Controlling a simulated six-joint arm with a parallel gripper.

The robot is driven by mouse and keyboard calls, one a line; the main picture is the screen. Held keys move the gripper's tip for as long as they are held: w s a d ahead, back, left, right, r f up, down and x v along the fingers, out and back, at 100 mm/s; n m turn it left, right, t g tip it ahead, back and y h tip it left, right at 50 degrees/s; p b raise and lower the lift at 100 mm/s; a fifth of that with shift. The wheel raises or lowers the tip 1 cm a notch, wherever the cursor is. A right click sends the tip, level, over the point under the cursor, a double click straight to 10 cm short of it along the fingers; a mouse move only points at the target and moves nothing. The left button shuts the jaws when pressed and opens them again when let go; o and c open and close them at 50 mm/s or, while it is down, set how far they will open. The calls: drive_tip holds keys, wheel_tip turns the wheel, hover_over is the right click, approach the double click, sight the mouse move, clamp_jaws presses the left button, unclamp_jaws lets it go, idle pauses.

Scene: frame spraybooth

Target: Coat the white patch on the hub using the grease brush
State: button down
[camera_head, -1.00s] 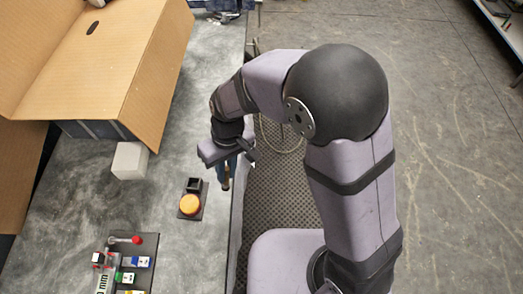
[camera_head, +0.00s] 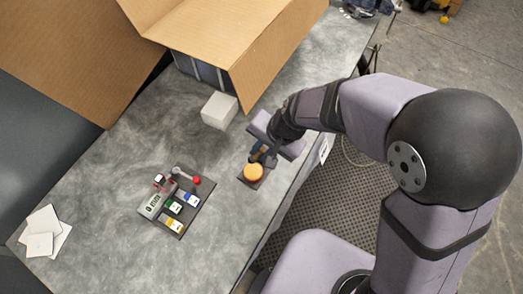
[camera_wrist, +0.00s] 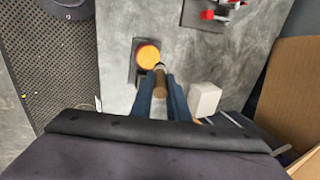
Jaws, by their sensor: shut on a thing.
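My gripper (camera_wrist: 161,98) has blue fingers shut on a brown, stubby handle (camera_wrist: 160,80), apparently the grease brush. In the head view my gripper (camera_head: 262,150) is just above a dark plate with an orange round disc (camera_head: 253,172). In the wrist view the orange disc (camera_wrist: 148,57) lies just beyond the brush end; I cannot tell whether they touch. The bristles are hidden. I cannot make out a hub or a white patch on one.
A dark board (camera_head: 186,207) with a red-knobbed lever and coloured blocks lies left of the disc. A white block (camera_head: 219,110) and a large open cardboard box (camera_head: 225,45) stand behind. White sheets (camera_head: 42,238) lie at the far left. The grey table between is clear.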

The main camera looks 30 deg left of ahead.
drive_tip(key=shift+f, duration=0.15)
drive_tip(key=shift+f+b, duration=2.75)
drive_tip(key=shift+f, duration=0.1)
drive_tip(key=shift+f+b, duration=0.6)
drive_tip(key=shift+f, duration=0.1)
idle(0.5)
drive_tip(key=shift+r, duration=0.15)
wheel_tip(320, 180, up, 7)
drive_tip(key=p, duration=0.6)
idle(0.5)
